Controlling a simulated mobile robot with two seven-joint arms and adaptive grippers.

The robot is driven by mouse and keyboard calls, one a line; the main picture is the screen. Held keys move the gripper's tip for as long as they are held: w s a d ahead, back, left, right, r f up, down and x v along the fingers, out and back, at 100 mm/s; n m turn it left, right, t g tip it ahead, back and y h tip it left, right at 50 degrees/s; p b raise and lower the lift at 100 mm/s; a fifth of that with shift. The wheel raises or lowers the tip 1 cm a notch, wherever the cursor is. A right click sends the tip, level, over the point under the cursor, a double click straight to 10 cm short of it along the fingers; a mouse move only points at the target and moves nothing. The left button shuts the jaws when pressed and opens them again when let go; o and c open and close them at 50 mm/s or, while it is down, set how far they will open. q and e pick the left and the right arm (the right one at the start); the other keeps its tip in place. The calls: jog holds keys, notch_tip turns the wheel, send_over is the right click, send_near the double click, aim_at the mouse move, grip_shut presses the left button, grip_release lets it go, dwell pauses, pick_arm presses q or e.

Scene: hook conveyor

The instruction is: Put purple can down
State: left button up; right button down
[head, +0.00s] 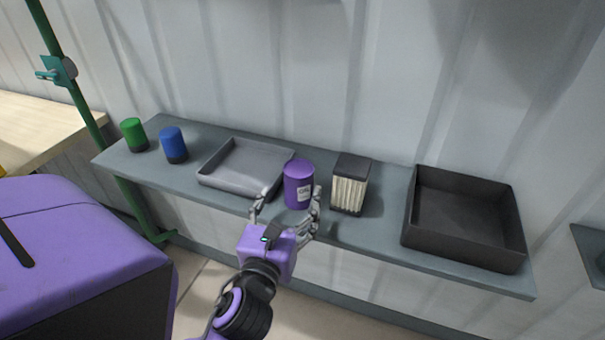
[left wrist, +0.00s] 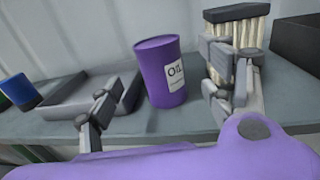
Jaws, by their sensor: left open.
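The purple can (head: 298,186) stands upright on the grey shelf (head: 390,232), between the shallow grey tray and a ribbed filter. Its white label reads "OIL" in the left wrist view (left wrist: 160,72). My left gripper (head: 287,204) is open in front of the can, with its fingers spread to either side. In the left wrist view the fingers (left wrist: 160,108) are apart, and gaps show between them and the can. My right gripper is not in view.
A shallow grey tray (head: 212,186) lies left of the can. A filter (head: 349,187) stands close on the right, and a dark deep bin (head: 416,238) is further right. Blue (head: 174,146) and green (head: 133,135) cans stand at the left end. A green post (head: 83,112) rises at left.

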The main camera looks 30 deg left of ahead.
aim_at(295, 190)
pick_arm(q)
jog(key=x, duration=0.2)
jog(key=shift+w+a+p, duration=0.1)
jog(key=shift+w+p, duration=0.2)
jog(key=x, duration=0.3)
jog(key=shift+w+a+f+p, duration=0.1)
jog(key=shift+w+f+p, duration=0.05)
jog(key=shift+w+p, duration=0.2)
jog(key=shift+w+a+f, duration=0.15)
jog(key=shift+w, duration=0.15)
jog(key=shift+c, duration=0.3)
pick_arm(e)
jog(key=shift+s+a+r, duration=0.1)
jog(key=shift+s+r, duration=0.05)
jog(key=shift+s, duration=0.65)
pick_arm(q)
jog(key=c, duration=1.7)
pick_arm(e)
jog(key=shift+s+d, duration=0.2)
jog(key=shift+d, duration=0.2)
